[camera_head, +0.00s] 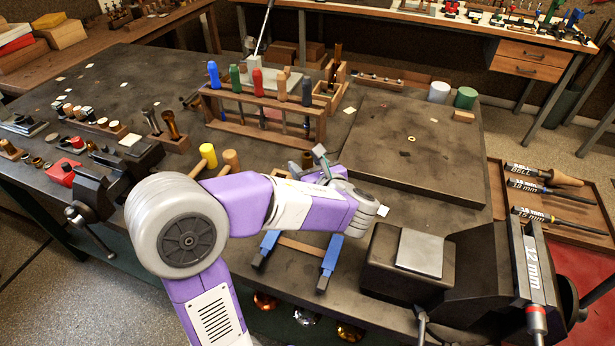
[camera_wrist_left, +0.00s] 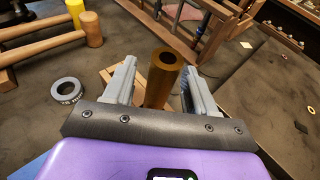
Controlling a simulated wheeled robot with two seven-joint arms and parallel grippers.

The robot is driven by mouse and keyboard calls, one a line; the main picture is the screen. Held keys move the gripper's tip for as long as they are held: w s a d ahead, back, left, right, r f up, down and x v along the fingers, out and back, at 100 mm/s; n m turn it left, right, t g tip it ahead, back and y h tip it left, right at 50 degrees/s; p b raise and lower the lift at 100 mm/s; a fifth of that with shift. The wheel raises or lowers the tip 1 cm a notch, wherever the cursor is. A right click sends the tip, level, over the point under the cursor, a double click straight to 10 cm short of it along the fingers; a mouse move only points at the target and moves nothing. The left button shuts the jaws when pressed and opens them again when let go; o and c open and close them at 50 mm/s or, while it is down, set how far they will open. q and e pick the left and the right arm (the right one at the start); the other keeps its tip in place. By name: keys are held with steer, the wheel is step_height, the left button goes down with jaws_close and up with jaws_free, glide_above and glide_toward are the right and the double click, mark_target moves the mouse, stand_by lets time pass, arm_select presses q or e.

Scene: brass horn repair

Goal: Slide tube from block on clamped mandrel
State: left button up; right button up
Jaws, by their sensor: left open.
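A brass-brown tube (camera_wrist_left: 165,72) stands upright between the fingers of my left gripper (camera_wrist_left: 156,82) in the left wrist view. The fingers are open, with a gap visible on the tube's left side; contact on the right is unclear. A wooden block (camera_wrist_left: 108,76) shows by the tube's base, partly hidden by the finger. In the head view my left gripper (camera_head: 318,160) is mostly hidden by its wrist, with the tube's top (camera_head: 307,158) beside it. A mandrel (camera_head: 537,320) with a red band is at the vise (camera_head: 478,265) at lower right, by a "12 mm" label. My right gripper is not in view.
A wooden rack (camera_head: 262,112) of colored-handled tools stands behind my left gripper. Mallets (camera_head: 208,155) lie to its left. A flat dark board (camera_head: 410,135) lies to the right. A tray (camera_head: 555,185) holds the other labelled mandrels. A grey ring (camera_wrist_left: 67,91) lies left of the gripper.

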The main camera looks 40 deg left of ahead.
arm_select(q)
jaws_close()
